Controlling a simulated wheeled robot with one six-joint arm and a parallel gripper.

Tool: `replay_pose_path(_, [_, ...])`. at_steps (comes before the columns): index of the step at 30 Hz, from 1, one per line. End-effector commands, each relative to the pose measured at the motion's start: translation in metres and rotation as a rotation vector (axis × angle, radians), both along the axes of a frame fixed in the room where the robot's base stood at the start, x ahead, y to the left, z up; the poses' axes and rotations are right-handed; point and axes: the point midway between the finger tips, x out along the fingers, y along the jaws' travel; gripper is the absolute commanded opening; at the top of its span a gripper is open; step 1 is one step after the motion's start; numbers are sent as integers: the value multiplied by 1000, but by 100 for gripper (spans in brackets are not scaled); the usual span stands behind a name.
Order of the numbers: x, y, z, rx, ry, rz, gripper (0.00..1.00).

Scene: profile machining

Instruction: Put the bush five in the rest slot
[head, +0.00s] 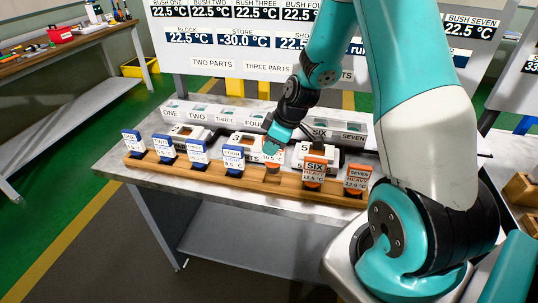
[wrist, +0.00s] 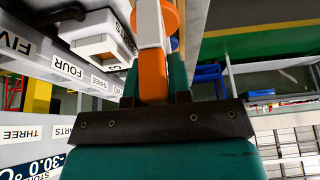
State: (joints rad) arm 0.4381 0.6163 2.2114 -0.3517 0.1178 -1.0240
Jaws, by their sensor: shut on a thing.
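My gripper (head: 277,136) points down over the wooden rack (head: 215,173) in the head view. It is shut on bush five (head: 271,152), which shows a white label and orange parts. In the wrist view, bush five (wrist: 153,76) is an orange and white piece between the fingers (wrist: 155,92). It is over the gap between the blue FOUR tag and the orange SIX tag in the rack. Its lower end is too small to tell whether it touches the rack. I cannot tell which opening is the rest slot.
Blue-tagged bushes (head: 197,152) stand left in the rack, orange-tagged six (head: 314,171) and seven (head: 357,181) right. White blocks (head: 243,143) and a grey rail with numbered labels (head: 225,119) stand behind. The bench's front edge is clear.

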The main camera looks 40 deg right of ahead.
Motion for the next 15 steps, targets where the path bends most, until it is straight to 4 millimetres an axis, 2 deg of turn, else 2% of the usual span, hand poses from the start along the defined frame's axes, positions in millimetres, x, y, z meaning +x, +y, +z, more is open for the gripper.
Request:
replay_pose_path(7, [0, 1, -32, 2, 4, 2, 0])
replay_pose_path(15, [0, 1, -35, 0, 0, 1, 0])
